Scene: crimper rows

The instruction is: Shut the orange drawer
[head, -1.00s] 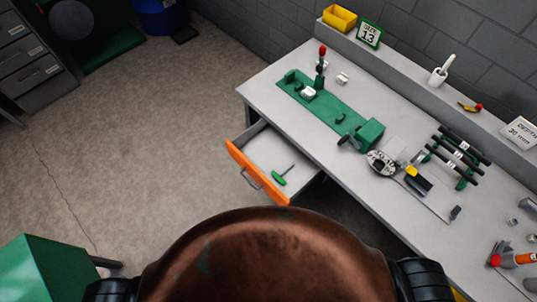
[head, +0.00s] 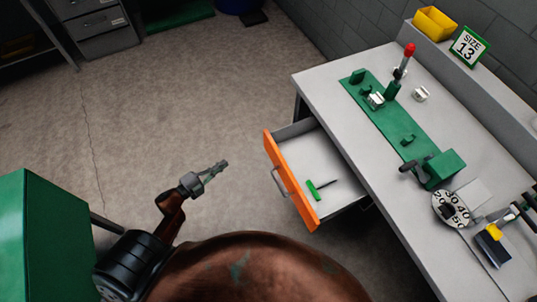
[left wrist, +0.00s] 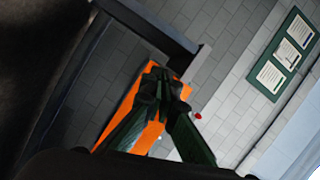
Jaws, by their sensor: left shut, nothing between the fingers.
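The orange drawer (head: 291,179) stands pulled out from the left side of the workbench in the head view. A metal handle (head: 280,182) is on its front, and a green-handled tool (head: 317,189) lies inside. My left gripper (head: 223,165) is shut and empty, to the left of the drawer front and apart from it. In the left wrist view the shut fingers (left wrist: 160,82) show in front of the orange drawer front (left wrist: 126,103). My right gripper is not in view.
The workbench (head: 328,87) carries a green mat (head: 399,123) with fixtures, a round dial (head: 451,209) and a size sign (head: 468,46). A green cabinet (head: 45,240) stands at the lower left. Open floor (head: 150,110) lies left of the drawer.

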